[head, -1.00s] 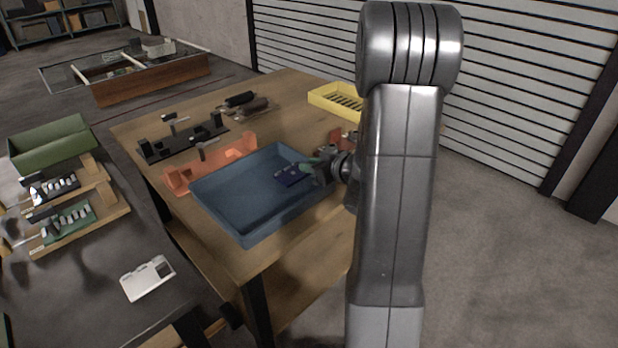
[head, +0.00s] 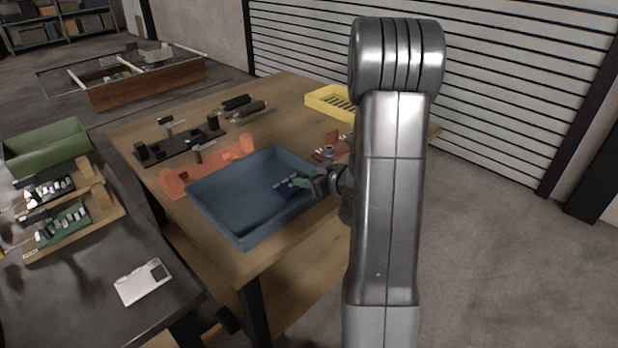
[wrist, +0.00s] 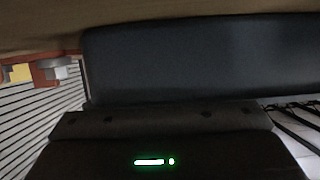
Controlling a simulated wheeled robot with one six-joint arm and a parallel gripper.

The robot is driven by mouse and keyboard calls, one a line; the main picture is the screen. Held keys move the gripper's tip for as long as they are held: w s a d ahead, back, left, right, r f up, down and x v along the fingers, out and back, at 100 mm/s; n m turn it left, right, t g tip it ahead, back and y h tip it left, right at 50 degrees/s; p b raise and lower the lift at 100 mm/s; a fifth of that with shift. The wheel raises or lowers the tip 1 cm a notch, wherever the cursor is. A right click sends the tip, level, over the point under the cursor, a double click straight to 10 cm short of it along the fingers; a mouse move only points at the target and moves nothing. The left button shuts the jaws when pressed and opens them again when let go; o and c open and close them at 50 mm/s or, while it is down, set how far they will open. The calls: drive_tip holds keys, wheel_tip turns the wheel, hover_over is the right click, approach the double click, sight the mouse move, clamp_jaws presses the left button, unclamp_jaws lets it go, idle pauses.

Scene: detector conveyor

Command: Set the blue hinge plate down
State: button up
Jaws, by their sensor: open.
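The dark blue hinge plate (head: 285,192) lies at the right side of the blue tray (head: 235,211), with small light knuckles along its top in the head view. My gripper (head: 303,184) is open, low over the tray's right rim, with its fingertips right beside the plate. Whether they touch it I cannot tell. My arm hides part of the tray's right side. In the wrist view a broad dark surface, probably the tray (wrist: 200,60), fills the middle, and the plate cannot be made out.
An orange fixture (head: 205,168) stands behind the tray, with a black fixture (head: 180,145) further back. A reddish fixture (head: 331,147) sits close behind my gripper. A yellow bin (head: 330,100) is at the far edge. Bare wooden tabletop (head: 272,262) lies in front.

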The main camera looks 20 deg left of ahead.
drive_tip(key=shift+r, duration=0.25)
drive_tip(key=p+v, duration=0.1)
drive_tip(key=v, duration=1.1)
drive_tip(key=shift+p, duration=0.4)
